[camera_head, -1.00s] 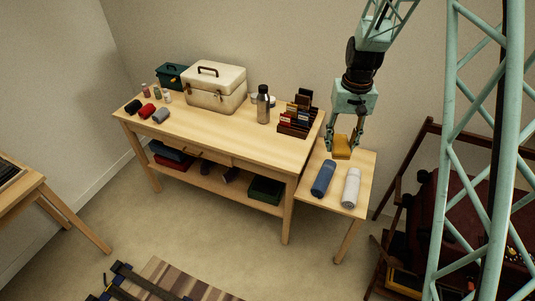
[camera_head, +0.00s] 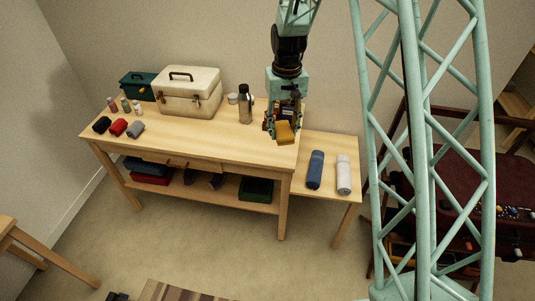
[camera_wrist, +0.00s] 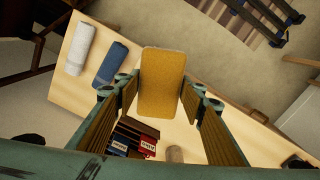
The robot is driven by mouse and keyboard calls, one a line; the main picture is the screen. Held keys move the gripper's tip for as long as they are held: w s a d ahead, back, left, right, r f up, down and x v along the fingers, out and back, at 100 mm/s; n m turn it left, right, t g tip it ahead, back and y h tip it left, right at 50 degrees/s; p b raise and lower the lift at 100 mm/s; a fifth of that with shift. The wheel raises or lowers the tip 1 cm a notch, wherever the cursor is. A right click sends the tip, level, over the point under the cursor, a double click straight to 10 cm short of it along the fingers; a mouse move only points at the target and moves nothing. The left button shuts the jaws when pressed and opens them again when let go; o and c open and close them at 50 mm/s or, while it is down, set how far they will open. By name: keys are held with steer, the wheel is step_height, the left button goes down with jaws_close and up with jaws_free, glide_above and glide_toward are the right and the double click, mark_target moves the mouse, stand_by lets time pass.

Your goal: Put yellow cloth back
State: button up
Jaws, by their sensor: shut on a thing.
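The yellow cloth (camera_head: 285,132) is a folded mustard block. My gripper (camera_head: 283,125) is shut on it and holds it over the right end of the long wooden table (camera_head: 215,143), in front of the box of small books. In the wrist view the cloth (camera_wrist: 162,82) sits between the two fingers of my gripper (camera_wrist: 160,95). Whether the cloth touches the table cannot be told.
A blue roll (camera_head: 315,170) and a white roll (camera_head: 343,175) lie on the lower side table (camera_head: 328,146). The table's middle front is clear.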

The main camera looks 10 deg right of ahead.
steer(key=shift+w+a, duration=0.1)
steer(key=shift+a, duration=0.15)
stand_by(0.4)
steer(key=shift+s+d+f+n, duration=0.25)
steer(key=shift+d+f+n, duration=0.15)
steer(key=shift+f+n, duration=0.25)
steer(key=s+d+f+n+b, duration=0.3)
steer(key=s+d+f+n, duration=0.2)
steer(key=f+n, duration=0.6)
steer(key=shift+d+f+n, duration=0.15)
steer(key=shift+d+n, duration=0.5)
steer(key=shift+d, duration=0.75)
steer(key=w+a, duration=0.2)
steer(key=w, duration=0.2)
steer(key=w+a+f+b, duration=0.1)
steer(key=w+a, duration=0.2)
steer(key=w, duration=0.1)
steer(key=w+a, duration=0.3)
steer(key=w, duration=0.1)
steer(key=shift+w+f, duration=0.2)
steer(key=shift+w, duration=0.1)
